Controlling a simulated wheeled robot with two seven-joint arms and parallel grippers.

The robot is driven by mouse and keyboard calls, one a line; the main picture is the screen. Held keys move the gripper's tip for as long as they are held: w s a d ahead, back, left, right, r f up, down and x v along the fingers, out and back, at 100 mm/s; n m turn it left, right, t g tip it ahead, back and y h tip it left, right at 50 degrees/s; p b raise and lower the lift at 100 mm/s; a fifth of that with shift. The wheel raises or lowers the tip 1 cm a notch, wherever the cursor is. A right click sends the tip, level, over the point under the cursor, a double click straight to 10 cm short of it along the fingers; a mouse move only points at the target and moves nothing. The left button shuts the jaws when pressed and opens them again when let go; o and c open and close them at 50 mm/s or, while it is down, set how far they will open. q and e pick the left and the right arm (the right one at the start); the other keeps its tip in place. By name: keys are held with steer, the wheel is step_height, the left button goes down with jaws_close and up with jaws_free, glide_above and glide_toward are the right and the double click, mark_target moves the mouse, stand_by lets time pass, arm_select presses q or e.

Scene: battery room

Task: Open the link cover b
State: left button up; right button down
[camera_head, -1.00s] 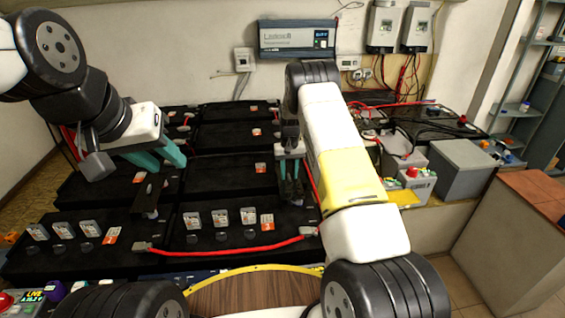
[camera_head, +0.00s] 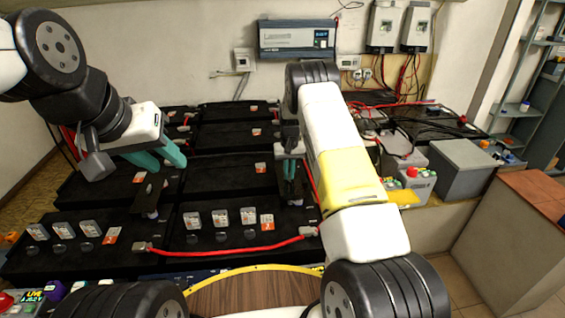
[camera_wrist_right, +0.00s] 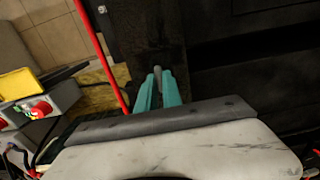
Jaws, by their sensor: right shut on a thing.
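My right gripper (camera_wrist_right: 159,88) points down with its teal fingers close together on a small grey tab (camera_wrist_right: 157,71), which stands by a dark strip (camera_wrist_right: 151,35) in the right wrist view. I cannot tell for certain that this strip is link cover b. In the head view the right gripper (camera_head: 289,180) is over the right side of the black batteries, partly behind my arm. My left gripper (camera_head: 158,158) has its teal fingers apart, above a narrow dark plate (camera_head: 149,188) between the left and middle batteries. I see nothing held in it.
Black batteries (camera_head: 230,172) fill the bench in rows. A red cable (camera_head: 225,250) runs along the front. Another red cable (camera_wrist_right: 101,58) passes beside the right gripper. Grey boxes (camera_head: 466,168) stand at right. Wall units (camera_head: 297,36) hang behind.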

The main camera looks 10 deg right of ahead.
steer(key=shift+a, duration=0.1)
stand_by(0.7)
steer(key=a, duration=1)
steer(key=shift+a, duration=0.2)
steer(key=c, duration=1.5)
jaws_free()
steer(key=shift+r, duration=0.15)
step_height(320, 180, up, 8)
steer(key=shift+f, duration=0.2)
